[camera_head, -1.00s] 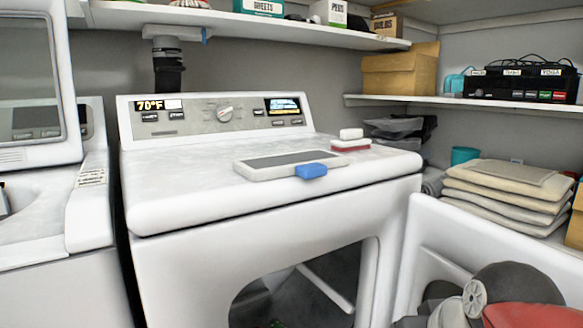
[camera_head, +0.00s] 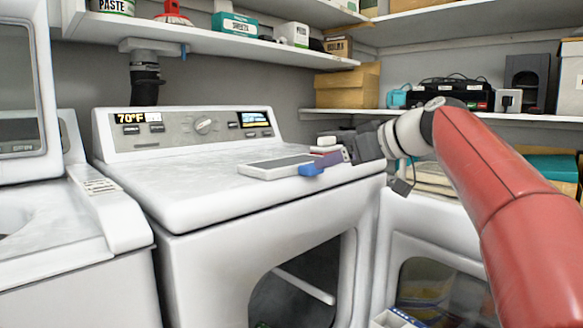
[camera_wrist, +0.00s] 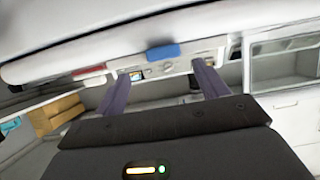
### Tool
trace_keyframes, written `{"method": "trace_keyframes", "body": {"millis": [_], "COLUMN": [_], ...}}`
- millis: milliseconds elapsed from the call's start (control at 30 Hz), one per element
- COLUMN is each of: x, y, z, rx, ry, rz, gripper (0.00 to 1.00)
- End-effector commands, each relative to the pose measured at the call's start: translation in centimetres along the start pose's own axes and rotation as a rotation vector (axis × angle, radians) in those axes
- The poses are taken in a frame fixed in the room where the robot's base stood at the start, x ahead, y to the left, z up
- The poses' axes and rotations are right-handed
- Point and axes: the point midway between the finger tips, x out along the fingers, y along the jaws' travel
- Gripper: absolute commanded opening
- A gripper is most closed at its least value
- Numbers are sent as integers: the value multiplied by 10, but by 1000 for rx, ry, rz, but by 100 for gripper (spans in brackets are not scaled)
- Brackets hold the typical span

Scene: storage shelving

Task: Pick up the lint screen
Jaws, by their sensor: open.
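The lint screen (camera_head: 268,168) lies flat on the white dryer top. It has a pale frame, a dark mesh face and a blue handle (camera_head: 310,170) pointing to the front right. My gripper (camera_head: 332,162) is at the handle end, just above the dryer's front edge. In the wrist view, which is tilted and roughly upside down, my gripper (camera_wrist: 161,72) is open with two purple fingers spread. The blue handle (camera_wrist: 163,52) shows in line with the gap, slightly past the fingertips. I cannot tell whether any finger touches it.
A red-and-white block (camera_head: 326,146) sits close behind the screen. The dryer's control panel (camera_head: 190,130) rises behind. A shelf (camera_head: 250,39) with boxes hangs above. The dryer top (camera_head: 170,185) left of the screen is clear.

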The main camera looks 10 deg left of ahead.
Motion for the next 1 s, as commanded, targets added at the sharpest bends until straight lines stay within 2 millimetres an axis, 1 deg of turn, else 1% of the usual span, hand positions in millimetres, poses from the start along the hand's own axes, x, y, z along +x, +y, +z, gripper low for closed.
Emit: {"method": "trace_keyframes", "body": {"millis": [233,333,467,667,1000], "x": [35,47,54,54,54], "y": [-7,-6,-6,-6,-6], "z": [-1,-1,-1,0,0], "rx": [1,2,2,2,2], "ry": [-2,-1,0,0,0], "rz": [-3,-1,2,2,2], "gripper": [73,73,73,73,28]}}
